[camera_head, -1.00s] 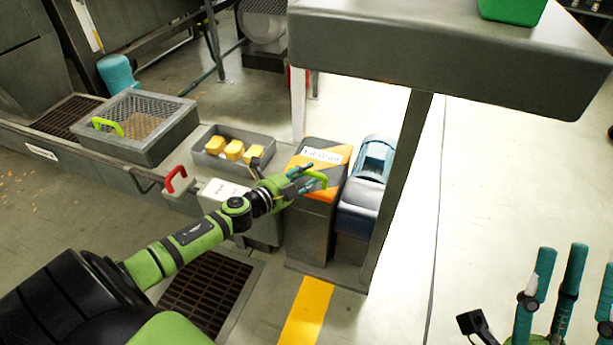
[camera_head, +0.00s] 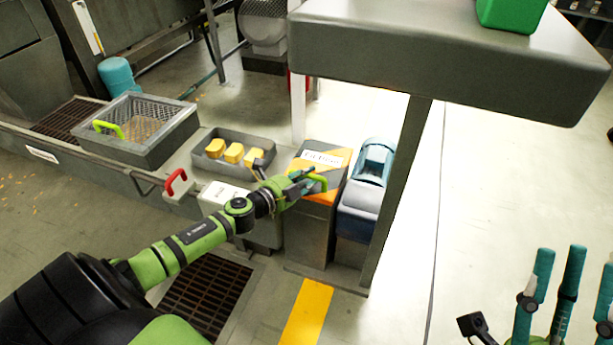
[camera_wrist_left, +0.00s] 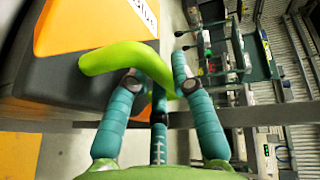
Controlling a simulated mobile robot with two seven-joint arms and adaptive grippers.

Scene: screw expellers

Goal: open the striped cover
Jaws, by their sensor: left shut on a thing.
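The striped cover (camera_head: 312,170), orange and dark grey with a white label, lies shut on a grey bin. Its bright green handle (camera_head: 321,184) is at the front right. My left gripper (camera_head: 308,183) is shut on this handle. In the left wrist view the handle (camera_wrist_left: 112,58) runs between the teal fingers (camera_wrist_left: 157,78), beside the cover's orange and dark top (camera_wrist_left: 90,25). My right gripper (camera_head: 565,285) is at the lower right with its teal fingers spread and empty, far from the cover.
A blue-topped bin (camera_head: 362,195) stands close to the right of the striped one. A grey table (camera_head: 440,55) and its leg rise beside it. A tray (camera_head: 262,143) with yellow blocks and a red-handled box (camera_head: 178,195) are to the left. The floor at right is clear.

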